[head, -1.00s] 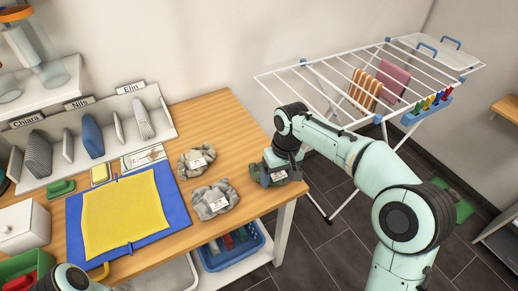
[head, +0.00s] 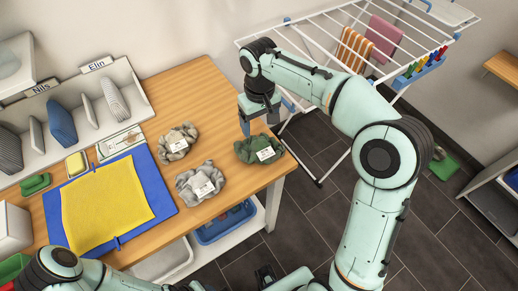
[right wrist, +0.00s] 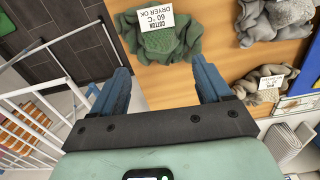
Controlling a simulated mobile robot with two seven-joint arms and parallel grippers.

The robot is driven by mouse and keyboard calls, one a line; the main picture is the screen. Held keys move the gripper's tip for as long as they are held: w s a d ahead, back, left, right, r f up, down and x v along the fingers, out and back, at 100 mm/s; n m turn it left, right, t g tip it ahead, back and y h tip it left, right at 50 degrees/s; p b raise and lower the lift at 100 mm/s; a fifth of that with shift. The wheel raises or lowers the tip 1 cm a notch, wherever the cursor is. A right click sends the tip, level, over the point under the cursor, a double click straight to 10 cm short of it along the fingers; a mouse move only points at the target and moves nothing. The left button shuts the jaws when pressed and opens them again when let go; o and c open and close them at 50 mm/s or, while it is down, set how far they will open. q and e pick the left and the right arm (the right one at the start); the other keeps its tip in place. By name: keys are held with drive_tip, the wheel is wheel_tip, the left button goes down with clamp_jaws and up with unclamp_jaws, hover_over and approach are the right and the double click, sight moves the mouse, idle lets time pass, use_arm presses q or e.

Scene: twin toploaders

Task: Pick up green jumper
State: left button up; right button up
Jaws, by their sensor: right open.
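The green jumper (head: 258,149) lies crumpled near the right edge of the wooden table, with a white care label on top. In the right wrist view the green jumper (right wrist: 165,38) lies beyond the fingertips, and its label reads cotton 60 °C, dryer OK. My right gripper (head: 258,125) is above and just behind the jumper, pointing down. In the right wrist view my right gripper (right wrist: 160,75) is open with nothing between its blue fingers. My left arm shows at the lower left, but its fingers cannot be made out clearly.
Two grey crumpled garments (head: 177,142) (head: 200,182) lie left of the jumper. A yellow cloth (head: 105,205) lies on a blue mat (head: 160,196). A divided white shelf (head: 60,150) lines the wall. A white drying rack (head: 330,40) stands right of the table. A blue basket (head: 225,224) is below.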

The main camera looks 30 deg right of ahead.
sight(259, 139)
drive_tip(key=f, duration=0.4)
drive_tip(key=shift+s+f+b, duration=0.1)
drive_tip(key=shift+s+b, duration=0.2)
drive_tip(key=shift+w+a+f, duration=0.1)
drive_tip(key=shift+f, duration=0.45)
clamp_jaws()
drive_tip(key=shift+r, duration=0.1)
